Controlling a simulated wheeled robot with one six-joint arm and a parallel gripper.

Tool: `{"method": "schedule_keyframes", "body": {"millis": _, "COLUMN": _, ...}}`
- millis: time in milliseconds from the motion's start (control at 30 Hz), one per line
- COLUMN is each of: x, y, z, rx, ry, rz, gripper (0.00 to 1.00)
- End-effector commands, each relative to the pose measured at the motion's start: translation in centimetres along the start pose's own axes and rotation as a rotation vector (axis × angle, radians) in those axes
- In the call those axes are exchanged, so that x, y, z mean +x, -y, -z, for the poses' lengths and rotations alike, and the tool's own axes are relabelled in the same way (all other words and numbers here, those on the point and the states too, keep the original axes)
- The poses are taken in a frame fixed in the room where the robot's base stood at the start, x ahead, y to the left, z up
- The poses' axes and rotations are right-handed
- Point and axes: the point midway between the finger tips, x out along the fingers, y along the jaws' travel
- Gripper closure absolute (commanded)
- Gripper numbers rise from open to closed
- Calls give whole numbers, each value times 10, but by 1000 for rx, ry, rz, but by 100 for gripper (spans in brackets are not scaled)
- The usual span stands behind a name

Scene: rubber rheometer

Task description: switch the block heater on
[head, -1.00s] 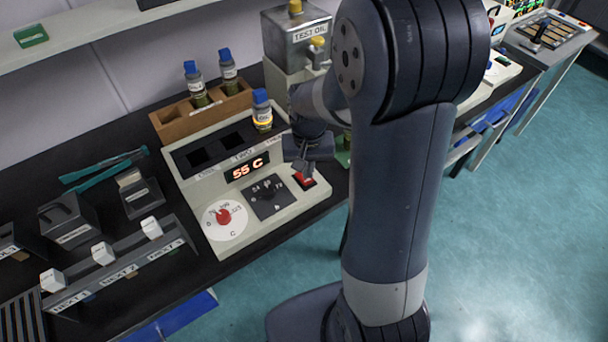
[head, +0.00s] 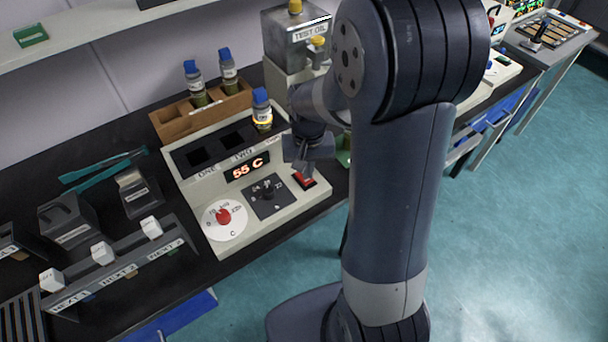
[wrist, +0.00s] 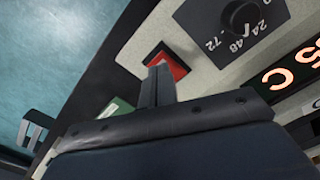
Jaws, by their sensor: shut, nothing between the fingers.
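The block heater (head: 205,236) is a pale bench unit with a lit display (head: 247,167) reading 55 C. A red rocker switch (head: 308,181) sits at its right front corner; the wrist view shows the switch (wrist: 175,62) in a dark frame. My gripper (head: 307,174) is shut and empty, pointing down at the switch. In the wrist view its fingertips (wrist: 158,72) overlap the near part of the switch. I cannot tell whether they touch it. Part of the switch is hidden behind the fingers.
The heater also has a red dial (head: 223,216) and a black timer knob (head: 267,192). A blue-capped vial (head: 262,112) stands in its right well. A wooden rack (head: 170,123) with vials and a test oil tank (head: 290,50) are behind.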

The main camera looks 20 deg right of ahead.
Motion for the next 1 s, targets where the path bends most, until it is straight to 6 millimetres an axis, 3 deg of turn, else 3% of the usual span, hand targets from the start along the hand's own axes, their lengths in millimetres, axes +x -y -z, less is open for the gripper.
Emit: {"method": "schedule_keyframes", "body": {"millis": 1000, "x": 16, "y": 0, "z": 0, "rx": 0, "ry": 0, "rz": 0, "gripper": 100}}
